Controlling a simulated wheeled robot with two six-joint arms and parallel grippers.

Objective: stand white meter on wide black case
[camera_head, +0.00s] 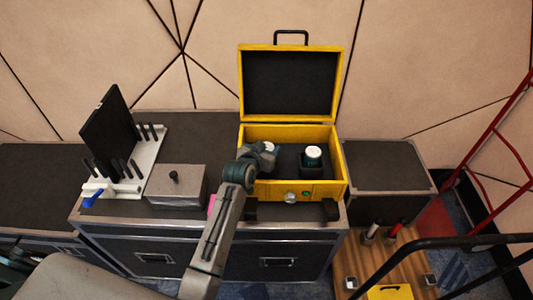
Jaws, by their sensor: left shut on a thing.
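The wide black case (205,250) has metal edges and stands against the wall, with several things on its top. My left gripper (264,155) is at the left part of the open yellow case (341,165). It is shut on a small white thing (270,147) that may be the white meter; the gripper hides most of it. My right gripper is not in view.
A grey box with a black knob (175,190) and a white rack (145,160) holding a black panel stand left of the yellow case. A lower black case (388,165) is at the right, by a red frame (495,150).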

